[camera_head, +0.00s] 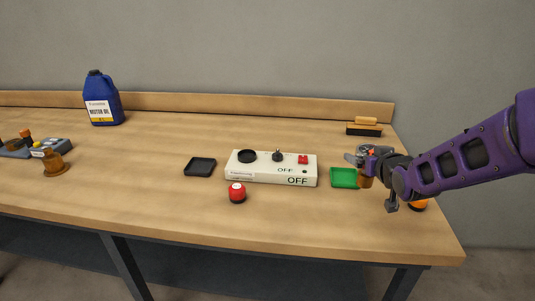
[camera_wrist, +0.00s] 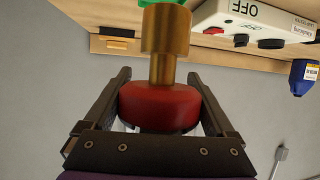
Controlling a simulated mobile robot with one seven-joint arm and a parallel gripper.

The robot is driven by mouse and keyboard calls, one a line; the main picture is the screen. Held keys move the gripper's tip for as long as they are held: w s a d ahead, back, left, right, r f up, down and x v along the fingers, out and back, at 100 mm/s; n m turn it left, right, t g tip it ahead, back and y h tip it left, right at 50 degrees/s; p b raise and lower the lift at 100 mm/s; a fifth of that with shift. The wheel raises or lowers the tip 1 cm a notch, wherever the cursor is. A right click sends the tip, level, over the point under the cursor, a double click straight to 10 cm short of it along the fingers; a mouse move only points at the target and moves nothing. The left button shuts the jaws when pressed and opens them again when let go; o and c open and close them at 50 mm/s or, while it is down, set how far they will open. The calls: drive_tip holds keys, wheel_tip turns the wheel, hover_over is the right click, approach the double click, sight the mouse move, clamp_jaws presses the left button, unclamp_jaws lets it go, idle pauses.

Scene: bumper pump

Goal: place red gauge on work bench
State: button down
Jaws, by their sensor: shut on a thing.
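My gripper (camera_head: 362,159) is over the right end of the wooden work bench (camera_head: 300,225). It is shut on the red gauge, a round red body (camera_wrist: 160,106) with a brass stem, seen between both fingers (camera_wrist: 160,78) in the wrist view. In the head view the fingers and arm hide much of the gauge, and its brass stem (camera_head: 366,182) points down just right of the green tray (camera_head: 343,178). I cannot tell whether the stem touches the bench.
A white control box (camera_head: 270,177) stands mid-bench, with a black tray (camera_head: 200,167) left of it and a red-topped button (camera_head: 237,194) in front. A brush (camera_head: 365,127) lies behind. An orange item (camera_head: 418,205) is partly under my arm. The front strip is mostly clear.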

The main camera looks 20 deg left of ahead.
drive_tip(key=shift+w+a, duration=0.1)
drive_tip(key=shift+w, duration=0.2)
wheel_tip(320, 180, down, 10)
drive_tip(key=shift+s+r+b, duration=0.1)
drive_tip(key=shift+b, duration=1.05)
drive_tip(key=shift+f, duration=0.2)
unclamp_jaws()
drive_tip(key=shift+r, duration=0.2)
drive_tip(key=p+v, duration=0.1)
drive_tip(key=v, duration=1.1)
drive_tip(key=shift+f+p, duration=0.2)
drive_tip(key=shift+p, duration=0.15)
